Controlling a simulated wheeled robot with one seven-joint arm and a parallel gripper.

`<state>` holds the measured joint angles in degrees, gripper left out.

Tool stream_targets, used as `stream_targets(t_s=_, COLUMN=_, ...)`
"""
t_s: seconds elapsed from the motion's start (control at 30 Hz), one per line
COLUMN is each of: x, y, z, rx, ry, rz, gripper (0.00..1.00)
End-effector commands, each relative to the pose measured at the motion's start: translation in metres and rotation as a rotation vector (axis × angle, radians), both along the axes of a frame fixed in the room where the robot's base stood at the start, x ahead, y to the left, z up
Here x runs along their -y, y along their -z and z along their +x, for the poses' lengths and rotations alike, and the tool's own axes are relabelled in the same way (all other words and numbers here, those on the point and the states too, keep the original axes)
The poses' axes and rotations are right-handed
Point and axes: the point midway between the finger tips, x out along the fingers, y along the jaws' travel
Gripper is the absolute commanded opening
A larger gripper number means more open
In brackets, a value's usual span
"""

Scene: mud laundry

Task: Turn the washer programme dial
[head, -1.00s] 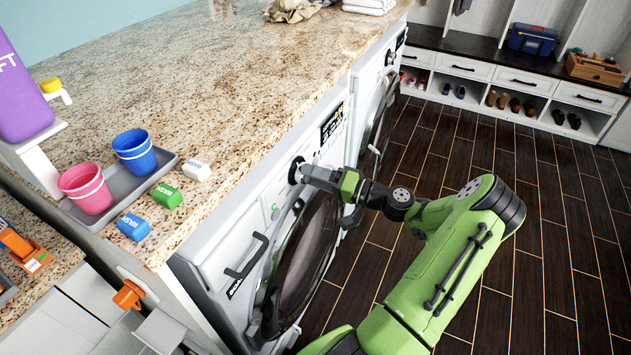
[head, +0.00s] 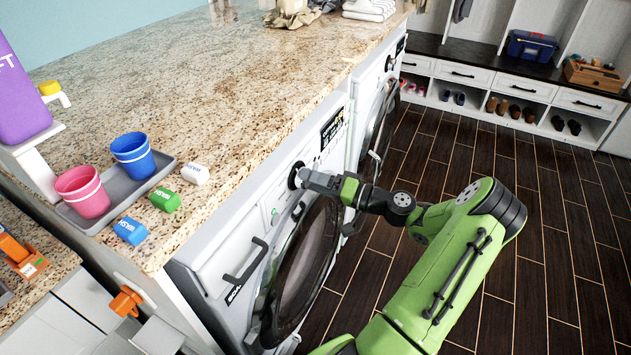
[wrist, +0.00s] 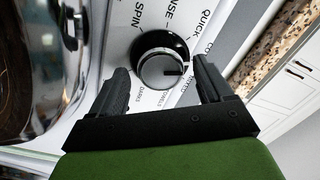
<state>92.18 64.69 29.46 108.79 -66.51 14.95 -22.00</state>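The washer programme dial (wrist: 163,68) is a round silver knob with a black surround on the white washer panel. A dark mark on its face points right in the wrist view. Printed words such as SPIN, QUICK, TOWELS and DARKS ring it. My gripper (wrist: 161,70) is open, with one dark finger on each side of the dial and a visible gap to each. In the head view my gripper (head: 308,179) reaches the washer (head: 222,262) front at the dial (head: 295,175), which its fingers partly hide. I cannot tell how deep the fingertips reach along the knob.
The washer's round door (head: 304,262) is below the dial, with a dark handle (head: 246,262) to its left. The granite counter (head: 250,90) overhangs above. A grey tray (head: 110,196) holds a pink and a blue cup. The dark floor (head: 500,270) at right is clear.

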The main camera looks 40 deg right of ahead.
Motion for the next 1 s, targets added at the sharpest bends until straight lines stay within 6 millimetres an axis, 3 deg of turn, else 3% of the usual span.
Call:
stream_targets(t_s=0.27, x=0.001, y=-0.001, z=-0.001, rx=0.001, ry=0.002, rz=-0.001, gripper=0.80)
stream_targets(t_s=0.37, x=0.006, y=-0.001, z=-0.011, rx=0.000, ry=0.004, rz=0.000, gripper=0.80)
stream_targets(t_s=0.8, x=0.051, y=0.001, z=-0.121, rx=0.001, ry=0.006, rz=-0.002, gripper=0.80)
stream_targets(t_s=1.0, x=0.059, y=0.002, z=-0.144, rx=0.002, ry=0.002, rz=-0.001, gripper=0.80)
